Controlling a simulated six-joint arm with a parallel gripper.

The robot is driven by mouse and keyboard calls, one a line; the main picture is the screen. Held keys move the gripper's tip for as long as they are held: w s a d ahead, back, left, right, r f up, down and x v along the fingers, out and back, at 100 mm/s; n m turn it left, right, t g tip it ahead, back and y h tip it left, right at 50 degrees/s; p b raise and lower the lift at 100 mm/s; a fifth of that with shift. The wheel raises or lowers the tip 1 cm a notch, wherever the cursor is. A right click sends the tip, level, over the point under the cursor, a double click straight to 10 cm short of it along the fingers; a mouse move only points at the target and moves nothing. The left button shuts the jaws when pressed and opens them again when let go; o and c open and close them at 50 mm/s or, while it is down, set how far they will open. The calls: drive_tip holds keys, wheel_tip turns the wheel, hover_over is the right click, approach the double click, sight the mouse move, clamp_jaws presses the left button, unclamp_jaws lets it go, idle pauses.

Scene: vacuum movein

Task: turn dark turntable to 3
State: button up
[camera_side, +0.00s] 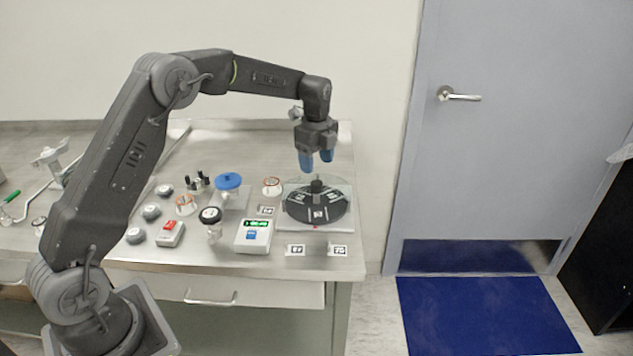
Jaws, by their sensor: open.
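The dark turntable (316,207) is a black round disc with white labels. It sits on a pale square base (288,222) at the right end of the bench, with a small dark post (316,184) standing at its middle. The labels are too small to read. My gripper (317,166) points down above the turntable with two blue fingertips. It is open, and the fingertips are just above the post, apart from it as far as I can tell.
Left of the turntable stand a blue-topped knob (228,181), a black-ringed valve (211,217) and a white box with a green display (254,235). Several grey knobs (151,212) lie farther left. The bench ends just right of the turntable.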

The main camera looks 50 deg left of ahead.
sight(316, 182)
wheel_tip(316, 182, down, 6)
drive_tip(key=shift+f, duration=0.25)
clamp_jaws()
idle(0.6)
